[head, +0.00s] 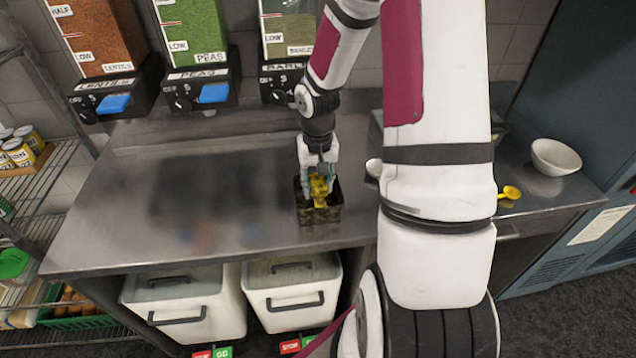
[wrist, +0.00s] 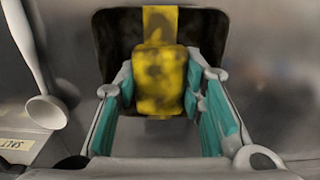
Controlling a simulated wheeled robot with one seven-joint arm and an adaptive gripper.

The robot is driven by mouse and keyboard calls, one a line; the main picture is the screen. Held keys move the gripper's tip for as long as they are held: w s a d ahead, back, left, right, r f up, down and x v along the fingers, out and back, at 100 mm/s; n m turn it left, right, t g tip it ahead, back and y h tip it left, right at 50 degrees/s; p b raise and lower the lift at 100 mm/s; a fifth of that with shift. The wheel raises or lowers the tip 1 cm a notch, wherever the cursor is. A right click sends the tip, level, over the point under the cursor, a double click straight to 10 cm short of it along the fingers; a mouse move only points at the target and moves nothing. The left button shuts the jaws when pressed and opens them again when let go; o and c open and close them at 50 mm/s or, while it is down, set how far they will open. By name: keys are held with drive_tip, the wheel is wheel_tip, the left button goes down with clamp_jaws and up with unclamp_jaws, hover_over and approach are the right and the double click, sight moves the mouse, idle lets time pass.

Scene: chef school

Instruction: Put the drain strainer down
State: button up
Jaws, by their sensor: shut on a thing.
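The drain strainer shows as a dark, square, open box (head: 335,214) with a worn yellow piece (head: 320,188) at its middle. It is near the front edge of the steel counter (head: 240,222). In the wrist view the yellow piece (wrist: 160,80) lies between my fingers and a yellow strip runs to the dark box's far rim (wrist: 112,35). My gripper (head: 318,182) points down over the box and is shut on the yellow piece. The box looks upright. I cannot tell whether its underside touches the counter.
The counter left of the box is clear. A white ladle (wrist: 45,108) lies close by on the left in the wrist view. A white bowl (head: 556,157) and yellow spoon (head: 510,192) are at the right. Dispensers (head: 200,85) stand behind; white bins (head: 292,295) sit below.

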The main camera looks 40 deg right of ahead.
drive_tip(key=shift+f, duration=0.1)
drive_tip(key=o, duration=1.3)
